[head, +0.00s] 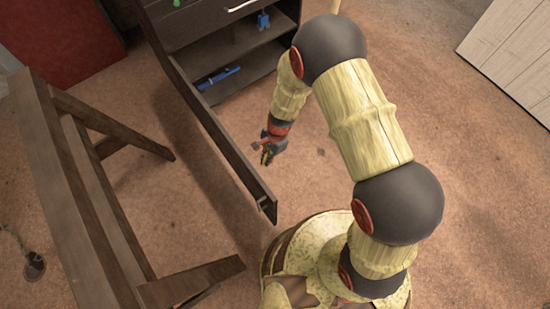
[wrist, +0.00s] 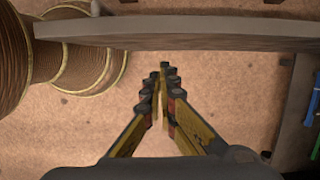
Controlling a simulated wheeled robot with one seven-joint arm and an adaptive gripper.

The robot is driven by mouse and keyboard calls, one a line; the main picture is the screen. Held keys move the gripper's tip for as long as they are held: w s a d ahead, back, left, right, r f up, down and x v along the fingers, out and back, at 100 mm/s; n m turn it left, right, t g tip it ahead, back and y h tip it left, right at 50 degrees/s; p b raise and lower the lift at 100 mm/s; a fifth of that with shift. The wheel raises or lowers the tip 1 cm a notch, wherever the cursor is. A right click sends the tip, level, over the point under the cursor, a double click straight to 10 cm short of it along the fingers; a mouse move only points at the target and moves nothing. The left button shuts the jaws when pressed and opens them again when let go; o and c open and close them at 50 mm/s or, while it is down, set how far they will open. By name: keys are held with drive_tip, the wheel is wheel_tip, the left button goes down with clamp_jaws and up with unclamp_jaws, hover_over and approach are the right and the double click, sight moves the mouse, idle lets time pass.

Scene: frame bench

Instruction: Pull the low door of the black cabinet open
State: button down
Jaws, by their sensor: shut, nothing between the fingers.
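The black cabinet (head: 192,30) stands at the top of the head view. Its low door (head: 222,140) is swung wide open, reaching out toward my base, and the lower compartment is exposed. In the wrist view the door's top edge (wrist: 190,32) crosses above the gripper (wrist: 163,70). The fingers are shut and empty, with a strip of floor between them and the door.
A blue object (head: 217,77) lies inside the low compartment. A dark wooden table or bench frame (head: 95,195) stands left of the door. A red panel (head: 60,40) is at upper left and a pale plank surface (head: 510,55) at upper right.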

idle(0.3)
drive_tip(key=w+d+r+p, duration=0.3)
drive_tip(key=d+r, duration=0.2)
drive_tip(key=r, duration=0.4)
drive_tip(key=shift+w+d+r, duration=0.2)
drive_tip(key=shift+w+r, duration=0.1)
